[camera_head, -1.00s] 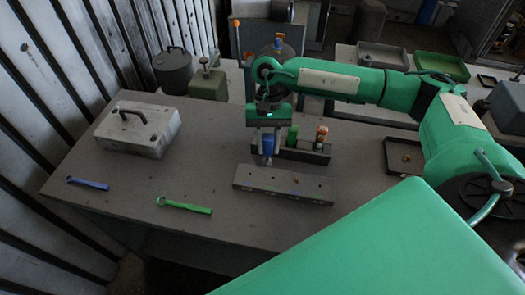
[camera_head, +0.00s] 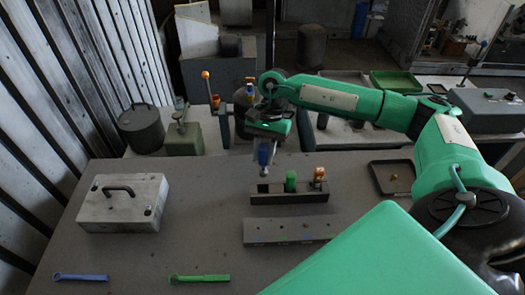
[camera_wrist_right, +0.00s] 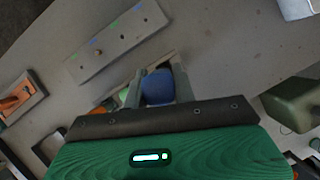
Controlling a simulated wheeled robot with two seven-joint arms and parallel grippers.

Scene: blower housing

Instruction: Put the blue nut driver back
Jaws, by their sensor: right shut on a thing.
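My right gripper (camera_head: 263,143) is shut on the blue nut driver (camera_head: 264,157), which hangs with its metal tip down. It is above the left end of a dark holder block (camera_head: 297,197), apart from it as far as I can tell. The block's left place looks empty. A green-handled driver (camera_head: 291,181) and an orange one (camera_head: 319,175) stand in the block. In the right wrist view the blue handle (camera_wrist_right: 158,87) sits between the fingers. My left gripper is not in view.
A grey plate with holes (camera_head: 288,232) lies in front of the block. A blue wrench (camera_head: 82,277) and a green wrench (camera_head: 200,277) lie at the front. A white case (camera_head: 124,203) is left. A dark tray (camera_head: 390,190) with a small brass piece is right.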

